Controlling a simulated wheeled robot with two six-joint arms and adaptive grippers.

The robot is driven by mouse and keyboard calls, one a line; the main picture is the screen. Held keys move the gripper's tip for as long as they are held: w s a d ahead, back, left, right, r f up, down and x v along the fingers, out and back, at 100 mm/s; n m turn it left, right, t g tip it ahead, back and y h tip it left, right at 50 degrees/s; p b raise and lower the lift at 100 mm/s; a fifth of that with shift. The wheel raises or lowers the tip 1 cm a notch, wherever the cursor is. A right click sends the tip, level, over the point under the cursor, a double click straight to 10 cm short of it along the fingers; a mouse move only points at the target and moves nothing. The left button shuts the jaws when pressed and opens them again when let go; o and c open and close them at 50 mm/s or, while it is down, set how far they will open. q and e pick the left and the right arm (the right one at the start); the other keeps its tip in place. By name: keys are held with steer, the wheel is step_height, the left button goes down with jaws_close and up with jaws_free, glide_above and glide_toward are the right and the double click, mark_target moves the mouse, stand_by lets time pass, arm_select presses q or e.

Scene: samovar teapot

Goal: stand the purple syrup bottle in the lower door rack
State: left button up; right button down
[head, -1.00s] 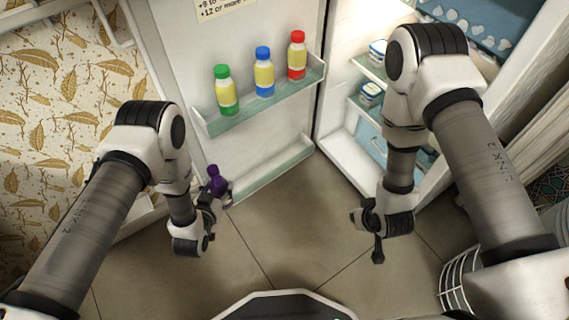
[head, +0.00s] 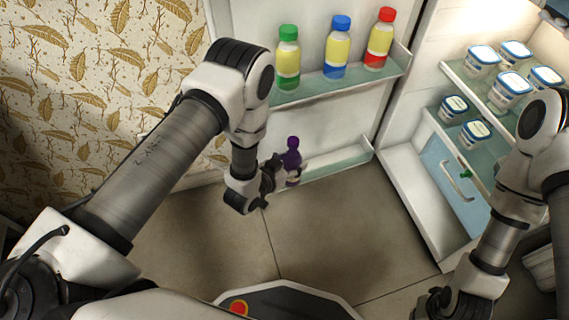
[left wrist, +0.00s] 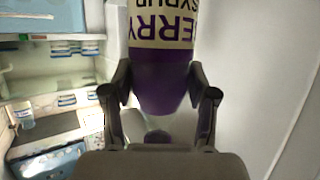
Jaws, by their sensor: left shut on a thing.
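The purple syrup bottle (head: 292,158) is upright in my left gripper (head: 274,173), which is shut on it. The bottle is at the left part of the lower door rack (head: 345,160); I cannot tell whether its base is inside the rack or touching it. In the left wrist view, the bottle (left wrist: 160,82) fills the space between the fingers (left wrist: 160,98), its label upside down in the picture. My right gripper (head: 435,302) is at the bottom edge, away from the door; its fingers are unclear.
Green (head: 288,60), blue (head: 337,48) and red (head: 379,40) capped bottles stand in the upper door rack (head: 345,83), above the lower one. The lower rack's right part looks empty. Fridge shelves with white tubs (head: 482,62) are at right.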

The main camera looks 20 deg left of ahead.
arm_select(q)
steer(key=w+a+b, duration=0.2)
steer(key=w+a, duration=0.2)
steer(key=w, duration=0.1)
step_height(320, 180, down, 7)
steer(key=b, duration=0.4)
steer(key=o, duration=1.3)
steer(key=shift+f, duration=0.15)
steer(key=shift+c, duration=0.2)
